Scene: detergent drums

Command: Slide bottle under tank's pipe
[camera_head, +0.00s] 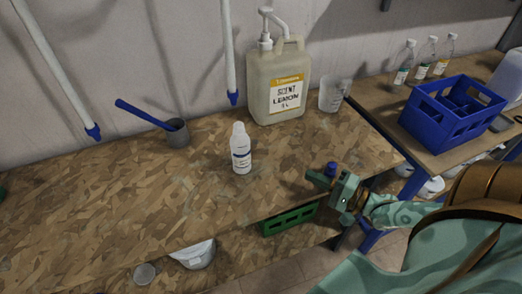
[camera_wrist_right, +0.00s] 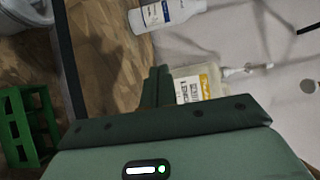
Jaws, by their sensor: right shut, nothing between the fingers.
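A small white bottle (camera_head: 240,158) with a dark-printed label stands upright on the chipboard bench (camera_head: 110,190). It also shows at the top of the right wrist view (camera_wrist_right: 168,12). A white pipe with a blue tip (camera_head: 229,60) hangs by the wall, behind the bottle and slightly left of it. A second such pipe (camera_head: 56,68) hangs at the far left. The tanks themselves are not in view. My right gripper (camera_head: 318,180) is shut and empty at the bench's front edge, right of the bottle and apart from it. Its fingers (camera_wrist_right: 157,86) show together in the wrist view. My left gripper is not in view.
A blue crate (camera_head: 446,115) is on the right table. The bench around the bottle is clear.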

